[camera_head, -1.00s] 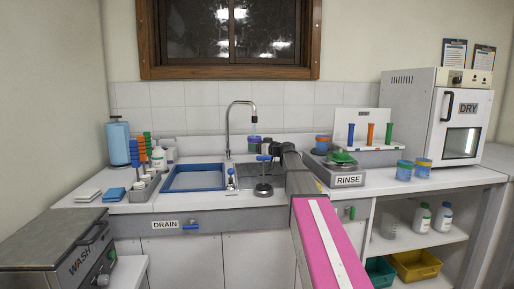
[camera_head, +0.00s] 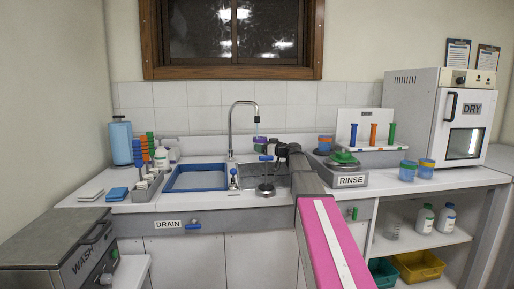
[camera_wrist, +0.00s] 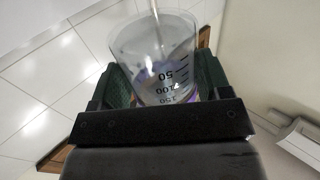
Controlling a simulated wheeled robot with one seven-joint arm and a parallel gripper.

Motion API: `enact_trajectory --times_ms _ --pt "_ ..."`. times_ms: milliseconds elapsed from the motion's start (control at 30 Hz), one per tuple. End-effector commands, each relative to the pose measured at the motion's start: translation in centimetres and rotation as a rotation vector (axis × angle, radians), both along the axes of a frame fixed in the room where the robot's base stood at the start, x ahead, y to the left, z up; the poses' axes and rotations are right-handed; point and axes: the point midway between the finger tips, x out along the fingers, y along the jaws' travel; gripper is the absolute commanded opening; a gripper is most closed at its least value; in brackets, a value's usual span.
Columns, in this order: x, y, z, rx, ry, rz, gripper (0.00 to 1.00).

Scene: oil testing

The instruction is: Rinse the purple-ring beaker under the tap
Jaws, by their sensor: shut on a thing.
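The clear beaker (camera_wrist: 160,62), with dark marks reading 50 and 100, sits between the two dark green fingers of my gripper (camera_wrist: 155,85) in the wrist view. My gripper is shut on it. A purple band shows low on the beaker, partly hidden by the gripper. A pale thin streak runs from the top of the wrist view to the beaker; I cannot tell if it is water. In the head view my gripper is beside the tap (camera_head: 231,122), at the sink's right part, and the beaker (camera_head: 260,141) shows small near the spout.
A blue-rimmed basin (camera_head: 195,189) lies left of the tap. The RINSE unit (camera_head: 350,180) and several coloured cups (camera_head: 408,172) are at right. Bottles and brushes (camera_head: 143,152) stand at left.

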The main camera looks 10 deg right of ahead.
Motion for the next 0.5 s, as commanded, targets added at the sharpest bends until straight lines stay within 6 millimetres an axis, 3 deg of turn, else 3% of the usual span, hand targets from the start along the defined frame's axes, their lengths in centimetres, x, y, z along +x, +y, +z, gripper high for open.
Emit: enact_trajectory --times_ms 500 --pt "-4.0 -3.8 0.0 0.001 0.000 -0.002 0.46"
